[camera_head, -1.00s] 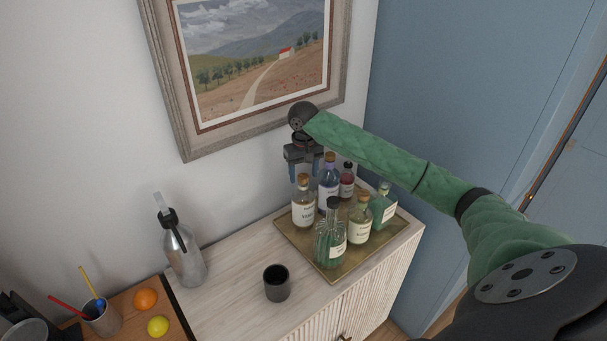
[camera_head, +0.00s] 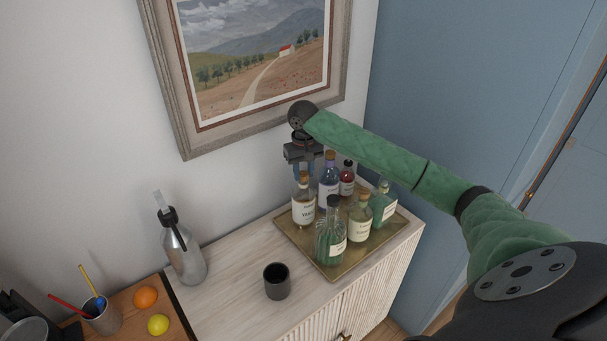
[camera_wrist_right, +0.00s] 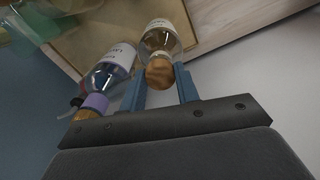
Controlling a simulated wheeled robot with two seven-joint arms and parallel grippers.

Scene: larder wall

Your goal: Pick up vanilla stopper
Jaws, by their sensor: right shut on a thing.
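The vanilla bottle (camera_head: 303,212) is clear with a pale label and stands upright at the back left of the brass tray. Its cork stopper (camera_head: 304,178) is in the bottle's mouth. My right gripper (camera_head: 304,172) comes down from above, its blue fingers shut on the stopper. In the right wrist view the round stopper (camera_wrist_right: 159,73) sits between the two fingers (camera_wrist_right: 160,82), with the vanilla bottle (camera_wrist_right: 160,38) beyond it. My left gripper is not in view.
A purple bottle (camera_head: 329,186) stands close beside the vanilla bottle. Several other bottles share the brass tray (camera_head: 335,273). A dark cup (camera_head: 277,284) and a steel siphon (camera_head: 184,255) stand left on the cabinet. The wall and framed picture (camera_head: 262,60) are close behind my gripper.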

